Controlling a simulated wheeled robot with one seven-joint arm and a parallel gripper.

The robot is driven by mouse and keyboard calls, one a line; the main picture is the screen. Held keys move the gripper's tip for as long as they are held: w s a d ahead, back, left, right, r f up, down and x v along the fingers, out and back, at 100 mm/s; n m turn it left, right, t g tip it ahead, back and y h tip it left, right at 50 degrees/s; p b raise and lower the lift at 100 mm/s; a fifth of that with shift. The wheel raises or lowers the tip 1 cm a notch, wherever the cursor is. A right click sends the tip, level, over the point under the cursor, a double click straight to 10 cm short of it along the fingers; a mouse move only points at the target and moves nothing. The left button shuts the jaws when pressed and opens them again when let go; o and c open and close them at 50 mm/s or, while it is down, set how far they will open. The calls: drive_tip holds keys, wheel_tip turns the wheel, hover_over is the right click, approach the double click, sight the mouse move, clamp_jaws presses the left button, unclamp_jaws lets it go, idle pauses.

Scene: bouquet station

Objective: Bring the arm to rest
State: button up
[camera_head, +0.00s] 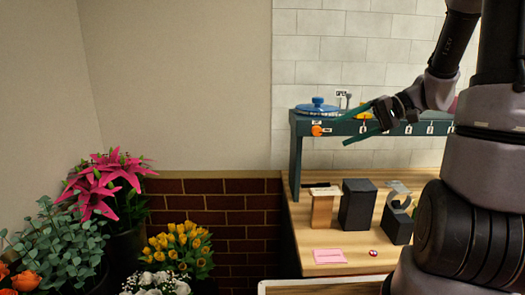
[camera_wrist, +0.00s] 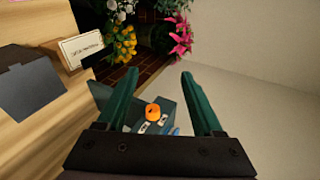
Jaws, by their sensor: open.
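My gripper (camera_head: 362,127) is open, with two green fingers spread apart and nothing between them in the head view. It is at the height of the dark green shelf's front edge, in front of the shelf (camera_head: 298,160). In the wrist view my gripper (camera_wrist: 160,95) also shows open and empty, with an orange item (camera_wrist: 152,111) seen beyond and between the fingers. My arm reaches in from the right of the head view and hides part of the shelf and table.
A wooden table (camera_head: 305,240) holds dark boxes (camera_head: 357,205), a brown holder (camera_head: 322,212) and a pink card (camera_head: 328,256). A blue lidded pot (camera_head: 317,107) stands on the shelf. Pink lilies (camera_head: 105,180) and yellow flowers (camera_head: 180,248) stand at the left. The wall area left of the shelf is clear.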

drive_tip(key=s+r+m+t+h, duration=0.2)
drive_tip(key=s+r+t+h, duration=0.3)
drive_tip(key=s+r+h, duration=0.4)
drive_tip(key=s+h, duration=0.1)
drive_tip(key=s, duration=0.2)
drive_tip(key=shift+d+r, duration=0.4)
